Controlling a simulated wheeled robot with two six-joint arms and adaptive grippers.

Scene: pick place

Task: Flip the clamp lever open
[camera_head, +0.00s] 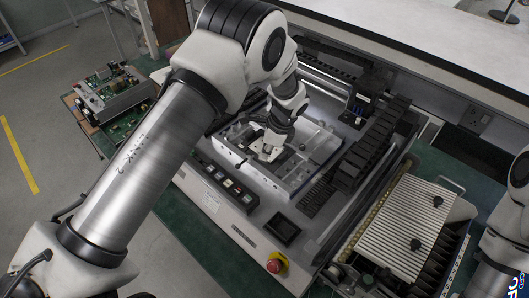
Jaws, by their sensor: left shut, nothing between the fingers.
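My left gripper (269,149) reaches down over a metal test fixture (318,148) in the middle of the machine. Its fingers are shut with nothing between them, at or just above the fixture's inner area. A small dark-tipped lever-like part (241,163) stands at the fixture's left wall; I cannot tell for sure that it is the clamp lever or whether it is open. The gripper and wrist hide part of the fixture. My right arm shows only at the right edge, and its gripper is out of view.
A red emergency button (274,265) and a row of push buttons (228,184) sit on the machine's front. A ribbed plate with black knobs (405,222) lies to the right. Circuit boards (112,95) lie at the left. A long white bench (420,40) runs behind.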

